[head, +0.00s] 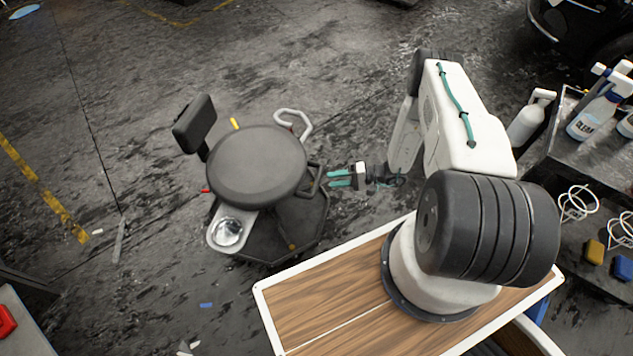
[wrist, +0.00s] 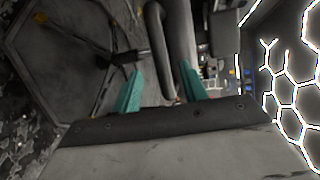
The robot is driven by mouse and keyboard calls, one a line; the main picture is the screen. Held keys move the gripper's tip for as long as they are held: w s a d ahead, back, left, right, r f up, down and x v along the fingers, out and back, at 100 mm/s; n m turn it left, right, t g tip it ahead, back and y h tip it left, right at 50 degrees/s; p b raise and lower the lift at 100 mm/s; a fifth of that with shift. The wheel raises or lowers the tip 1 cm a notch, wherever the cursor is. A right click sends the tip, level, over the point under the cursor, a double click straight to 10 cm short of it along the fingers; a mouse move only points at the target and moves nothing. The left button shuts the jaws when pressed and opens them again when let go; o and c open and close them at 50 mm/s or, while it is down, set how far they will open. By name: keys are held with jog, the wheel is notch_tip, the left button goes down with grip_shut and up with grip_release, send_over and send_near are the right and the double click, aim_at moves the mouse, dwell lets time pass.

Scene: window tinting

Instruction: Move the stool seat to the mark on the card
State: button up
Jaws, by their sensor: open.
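The stool seat (head: 256,165) is a round dark pad on a dark base, left of centre in the head view. A dark loop handle (head: 316,184) sticks out from its right side. My gripper (head: 331,178) is open and empty, just right of this handle, with its teal fingers pointing left at it. In the wrist view a dark curved bar (wrist: 157,35), seemingly the handle, shows beyond and between my open fingertips (wrist: 161,67). A yellow tab (head: 235,124) and a red tab (head: 205,190) show at the seat's edge. I cannot make out a card with a mark.
The stool carries a backrest (head: 195,123), a pale hooked bar (head: 294,122) and a pale tray with a round dish (head: 228,232). A cart (head: 590,150) with spray bottles stands at the right. The floor left of the stool is mostly clear.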

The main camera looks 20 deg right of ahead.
aim_at(316, 182)
jog(key=x, duration=0.7)
jog(key=shift+w+a, duration=0.1)
jog(key=shift+a, duration=0.2)
grip_shut()
jog(key=shift+r, duration=0.1)
